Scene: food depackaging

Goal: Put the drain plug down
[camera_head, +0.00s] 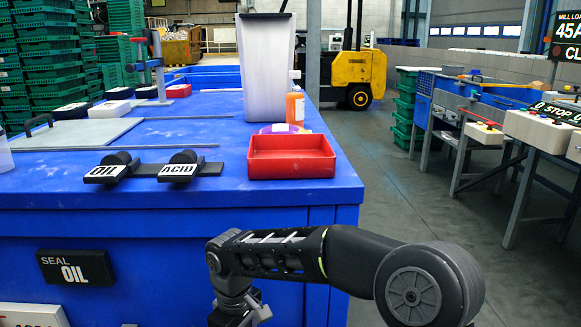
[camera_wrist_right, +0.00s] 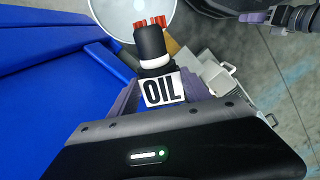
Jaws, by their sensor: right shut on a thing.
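My right gripper (camera_wrist_right: 163,90) is shut on the drain plug (camera_wrist_right: 151,45) in the right wrist view. The plug has a black cylindrical body, a white ring and a white label reading OIL. Red parts show at its far end; I cannot tell if they belong to it. In the head view my right arm reaches down in front of the blue bench (camera_head: 230,202), and its fingertips and the plug are out of sight there. My left gripper is in neither view.
Black holders labelled OIL (camera_head: 106,172) and ACID (camera_head: 178,171) sit near the bench's front edge, beside a red tray (camera_head: 291,157). A SEAL OIL sign (camera_head: 76,268) is on the bench front. A pale round container (camera_wrist_right: 108,14) lies beyond the plug.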

